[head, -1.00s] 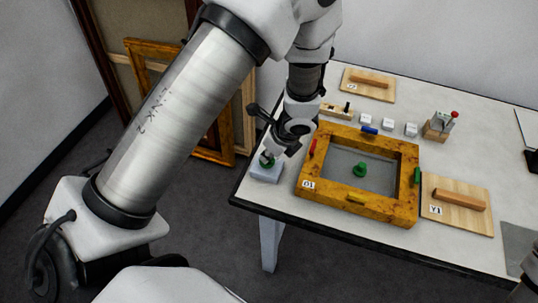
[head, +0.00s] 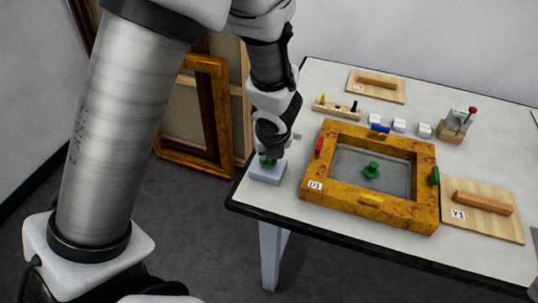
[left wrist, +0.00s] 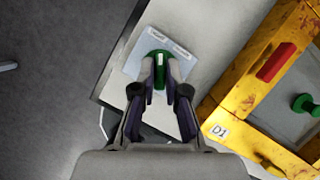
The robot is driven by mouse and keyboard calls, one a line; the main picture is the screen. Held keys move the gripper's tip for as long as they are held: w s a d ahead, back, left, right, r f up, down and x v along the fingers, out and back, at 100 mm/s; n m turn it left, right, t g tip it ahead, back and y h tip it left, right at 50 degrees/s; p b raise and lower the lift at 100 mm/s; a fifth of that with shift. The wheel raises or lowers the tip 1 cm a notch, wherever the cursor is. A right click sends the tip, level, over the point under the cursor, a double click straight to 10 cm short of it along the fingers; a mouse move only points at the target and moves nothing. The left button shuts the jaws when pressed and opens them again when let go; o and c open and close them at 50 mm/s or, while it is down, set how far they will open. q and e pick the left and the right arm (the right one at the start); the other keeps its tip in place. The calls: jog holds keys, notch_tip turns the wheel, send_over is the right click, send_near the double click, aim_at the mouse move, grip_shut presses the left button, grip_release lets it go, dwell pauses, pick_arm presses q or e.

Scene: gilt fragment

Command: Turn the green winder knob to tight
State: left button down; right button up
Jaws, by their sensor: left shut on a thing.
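The green winder knob (left wrist: 160,58) stands on a small pale blue-grey block (head: 266,175) at the table's left corner. The knob also shows in the head view (head: 268,163), mostly under my gripper. My left gripper (left wrist: 160,72) points down at it and is shut on it, one finger on each side. The block's top carries two small white labels (left wrist: 157,36) just beyond the knob; their words are too small to read. My right gripper is not in view.
A yellow-gold frame labelled D1 (head: 318,196) lies right of the block, with coloured pieces on its rim and a green knob (head: 372,170) inside. Wooden boards with handles (head: 482,226) and small white blocks (head: 399,125) lie beyond. Picture frames lean behind the table's left edge.

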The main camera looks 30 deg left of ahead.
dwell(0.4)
pick_arm(q)
jog(key=c, duration=1.2)
grip_release()
jog(key=v, duration=1.2)
jog(key=shift+w+a, duration=0.1)
jog(key=shift+w, duration=0.05)
